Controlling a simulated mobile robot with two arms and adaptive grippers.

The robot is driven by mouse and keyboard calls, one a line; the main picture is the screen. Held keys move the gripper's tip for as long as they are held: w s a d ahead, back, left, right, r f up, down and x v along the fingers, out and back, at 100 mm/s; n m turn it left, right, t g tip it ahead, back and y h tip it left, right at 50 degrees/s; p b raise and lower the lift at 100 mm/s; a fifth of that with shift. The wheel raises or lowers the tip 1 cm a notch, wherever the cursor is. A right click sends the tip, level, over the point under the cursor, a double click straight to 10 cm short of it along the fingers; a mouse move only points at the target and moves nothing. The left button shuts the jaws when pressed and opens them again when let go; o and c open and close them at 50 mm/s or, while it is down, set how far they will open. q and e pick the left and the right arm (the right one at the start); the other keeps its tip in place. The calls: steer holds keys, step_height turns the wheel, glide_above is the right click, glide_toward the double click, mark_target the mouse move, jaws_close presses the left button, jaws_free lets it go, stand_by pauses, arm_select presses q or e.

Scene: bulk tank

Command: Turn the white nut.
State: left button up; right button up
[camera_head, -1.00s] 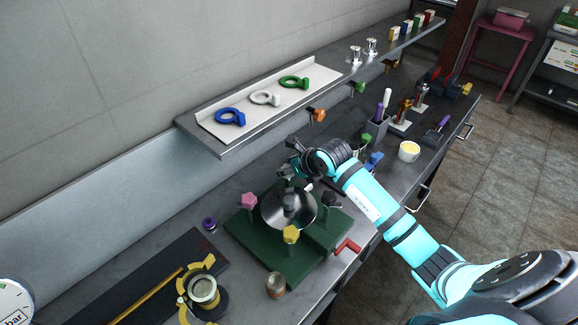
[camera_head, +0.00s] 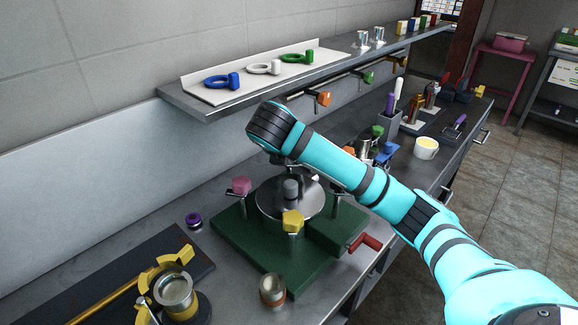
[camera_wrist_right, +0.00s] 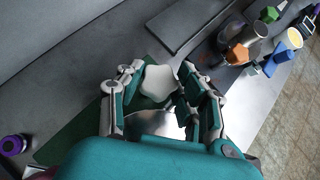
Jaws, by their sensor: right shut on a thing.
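The white nut (camera_wrist_right: 158,82) sits between the two fingers of my right gripper (camera_wrist_right: 160,74) in the right wrist view. The gripper is shut on it, with a finger on each side. In the head view my right arm hides the nut and nearly all of the gripper, at the far side of the round metal lid (camera_head: 275,204). The lid lies on a green base (camera_head: 232,232). A pink nut (camera_head: 240,185) stands at its left and a yellow nut (camera_head: 292,221) at its front. My left gripper is not in view.
A red handle (camera_head: 366,242) sticks out at the base's right. A metal cup (camera_head: 272,289) stands in front. A purple knob (camera_head: 193,220) lies left on the bench. A shelf with blue, white and green ring keys (camera_head: 222,80) runs along the wall.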

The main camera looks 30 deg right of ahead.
steer(key=shift+m+g+h+b, duration=0.3)
steer(key=shift+m+h+b, duration=0.1)
steer(key=shift+m+b, duration=0.25)
steer(key=o, duration=1.1)
steer(key=shift+o, duration=0.2)
steer(key=shift+s+a+r, duration=0.2)
steer(key=shift+a+r, duration=0.45)
steer(key=shift+r, duration=0.3)
steer(key=v, duration=0.9)
steer(key=shift+s+a, duration=0.2)
steer(key=shift+s, duration=0.3)
steer(key=shift+r, duration=0.1)
